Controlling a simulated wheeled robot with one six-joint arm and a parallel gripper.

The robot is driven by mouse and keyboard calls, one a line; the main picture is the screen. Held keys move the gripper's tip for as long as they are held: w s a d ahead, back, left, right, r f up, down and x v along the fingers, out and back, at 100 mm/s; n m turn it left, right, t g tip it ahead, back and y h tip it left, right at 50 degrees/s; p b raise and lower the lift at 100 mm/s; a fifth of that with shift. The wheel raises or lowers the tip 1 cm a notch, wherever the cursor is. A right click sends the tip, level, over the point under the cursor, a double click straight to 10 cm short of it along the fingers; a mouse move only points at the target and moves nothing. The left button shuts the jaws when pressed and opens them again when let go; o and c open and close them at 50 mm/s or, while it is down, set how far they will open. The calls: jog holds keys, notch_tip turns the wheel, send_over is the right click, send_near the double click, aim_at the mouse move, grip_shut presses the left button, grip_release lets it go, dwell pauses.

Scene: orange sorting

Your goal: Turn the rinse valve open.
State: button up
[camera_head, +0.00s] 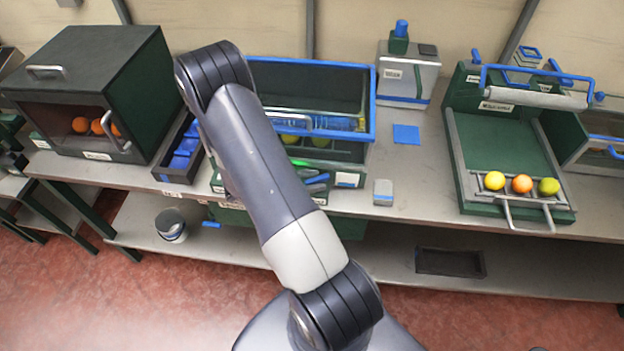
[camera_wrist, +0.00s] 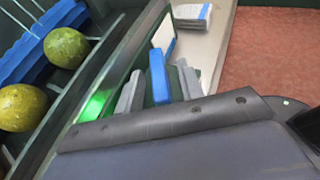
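The rinse valve appears to be the blue handle (camera_wrist: 159,76) on the front of the middle wash station (camera_head: 347,179); no readable label confirms this. In the wrist view the handle stands between the two grey fingers of my gripper (camera_wrist: 158,88). Dark gaps show on both sides of it, so the fingers look open around it and not closed on it. In the head view my gripper (camera_head: 318,183) is at the front of the station, mostly hidden behind my arm. The handle's lower end is hidden by my gripper's body.
A green light (camera_wrist: 97,105) glows beside the fingers. Green-yellow fruits (camera_wrist: 66,47) lie in the station's basin. A grey box (camera_head: 383,191) sits to the right on the bench. Further right is a green tray (camera_head: 500,150) with three fruits; a dark cabinet (camera_head: 130,75) stands left.

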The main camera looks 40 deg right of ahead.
jog(key=shift+c, duration=0.4)
grip_shut()
